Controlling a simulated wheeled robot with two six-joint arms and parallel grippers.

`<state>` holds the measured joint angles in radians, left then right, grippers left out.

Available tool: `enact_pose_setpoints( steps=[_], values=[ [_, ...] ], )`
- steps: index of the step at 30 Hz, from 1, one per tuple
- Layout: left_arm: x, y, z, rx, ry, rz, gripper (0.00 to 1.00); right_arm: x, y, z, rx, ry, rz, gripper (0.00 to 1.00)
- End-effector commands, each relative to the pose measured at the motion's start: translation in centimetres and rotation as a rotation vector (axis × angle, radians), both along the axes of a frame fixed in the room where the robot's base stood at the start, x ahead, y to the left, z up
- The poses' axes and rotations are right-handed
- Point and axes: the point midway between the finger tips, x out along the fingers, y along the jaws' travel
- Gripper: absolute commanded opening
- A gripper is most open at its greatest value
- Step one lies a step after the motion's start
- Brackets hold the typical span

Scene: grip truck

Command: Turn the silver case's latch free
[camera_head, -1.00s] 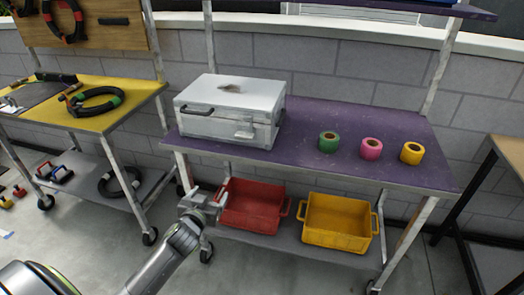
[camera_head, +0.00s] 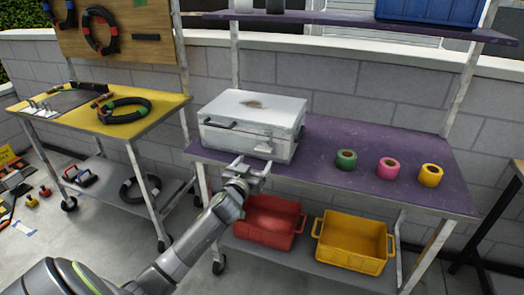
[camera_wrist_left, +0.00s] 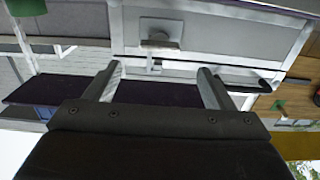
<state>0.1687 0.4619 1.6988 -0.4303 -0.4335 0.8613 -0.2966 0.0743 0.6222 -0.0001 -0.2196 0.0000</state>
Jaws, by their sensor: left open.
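The silver case (camera_head: 252,108) sits closed on the purple tabletop, toward its left end. Its latch (camera_head: 264,148) is on the front face, right of the dark handle (camera_head: 220,125). My left gripper (camera_head: 252,163) is at the table's front edge, just in front of the case and below the latch. In the left wrist view, which looks inverted, the latch (camera_wrist_left: 160,43) shows beyond the two spread fingers (camera_wrist_left: 160,78). The fingers are open, empty and apart from the latch. My right gripper is not in view.
Green (camera_head: 346,160), pink (camera_head: 388,168) and yellow (camera_head: 430,175) tape rolls stand right of the case. A red bin (camera_head: 268,228) and a yellow bin (camera_head: 352,245) sit on the lower shelf. A yellow-topped table (camera_head: 150,122) stands at the left.

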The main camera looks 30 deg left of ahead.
Motion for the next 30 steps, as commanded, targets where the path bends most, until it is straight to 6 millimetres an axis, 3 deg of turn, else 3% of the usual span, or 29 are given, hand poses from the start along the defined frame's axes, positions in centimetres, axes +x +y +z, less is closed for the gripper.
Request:
enact_pose_setpoints(
  steps=[9,15,29,30],
  values=[
    [4.8,1.1,0.1,0.0,0.0,0.0,0.76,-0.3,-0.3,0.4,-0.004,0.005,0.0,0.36],
    [6.7,1.6,0.0,0.0,0.0,0.0,0.76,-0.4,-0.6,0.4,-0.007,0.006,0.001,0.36],
    [7.4,1.8,0.0,0.0,0.0,-0.001,0.76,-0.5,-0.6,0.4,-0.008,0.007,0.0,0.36],
    [7.4,1.8,0.0,0.0,0.0,-0.001,0.71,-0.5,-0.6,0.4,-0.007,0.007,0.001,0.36]
  ],
)
